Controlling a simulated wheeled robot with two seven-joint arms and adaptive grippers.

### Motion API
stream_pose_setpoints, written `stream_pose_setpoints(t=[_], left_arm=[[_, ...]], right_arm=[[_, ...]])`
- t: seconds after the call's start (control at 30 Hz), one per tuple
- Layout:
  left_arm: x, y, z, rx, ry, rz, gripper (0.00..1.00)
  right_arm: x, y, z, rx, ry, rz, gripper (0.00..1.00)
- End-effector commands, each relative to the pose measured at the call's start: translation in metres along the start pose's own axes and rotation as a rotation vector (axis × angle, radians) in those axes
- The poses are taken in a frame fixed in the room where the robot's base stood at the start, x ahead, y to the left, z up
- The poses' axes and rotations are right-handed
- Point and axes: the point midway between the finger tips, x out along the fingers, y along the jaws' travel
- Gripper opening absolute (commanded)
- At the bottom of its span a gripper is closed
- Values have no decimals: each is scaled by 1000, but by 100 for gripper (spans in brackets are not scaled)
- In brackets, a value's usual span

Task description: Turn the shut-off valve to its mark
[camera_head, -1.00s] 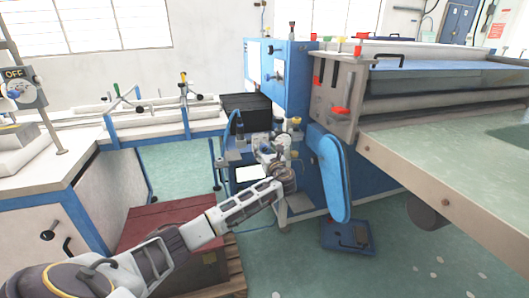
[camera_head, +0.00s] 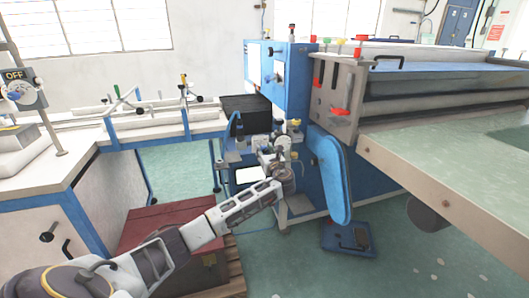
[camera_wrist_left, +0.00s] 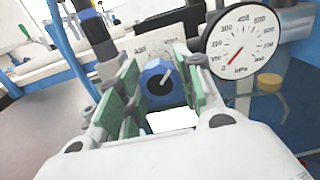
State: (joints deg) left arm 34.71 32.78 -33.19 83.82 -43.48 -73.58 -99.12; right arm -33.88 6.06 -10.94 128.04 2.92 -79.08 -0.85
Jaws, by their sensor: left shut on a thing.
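The shut-off valve appears as a blue round knob (camera_wrist_left: 157,84) with a white pointer line, seen in the left wrist view between my green-padded fingers. My left gripper (camera_wrist_left: 158,90) is shut on this knob. The pointer line tilts up to the right. A pale plate (camera_wrist_left: 150,48) stands behind the knob; its markings are too small to read. In the head view my left gripper (camera_head: 272,147) reaches the small fittings beside the blue machine, and the knob is hidden there. My right gripper is not in view.
A round white pressure gauge (camera_wrist_left: 243,48) with a red needle is close to the right of my fingers. A blue guard (camera_head: 330,175) and a blue foot pedal (camera_head: 346,238) are right of my arm. A reddish box (camera_head: 165,222) is beneath my forearm.

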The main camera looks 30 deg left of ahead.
Motion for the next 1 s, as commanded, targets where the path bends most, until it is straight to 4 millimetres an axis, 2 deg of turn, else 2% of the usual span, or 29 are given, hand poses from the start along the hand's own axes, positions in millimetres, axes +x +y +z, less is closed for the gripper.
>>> stream_pose_setpoints(t=[0.3,0.47,0.67,1.0], left_arm=[[0,0,0,-76,2,-1,12],[-1,0,0,-159,3,0,12],[-1,-1,-1,-302,4,-1,12],[-1,0,-2,-582,3,1,12]], right_arm=[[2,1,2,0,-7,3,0],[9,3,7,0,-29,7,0],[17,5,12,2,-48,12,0],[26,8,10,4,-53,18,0]])
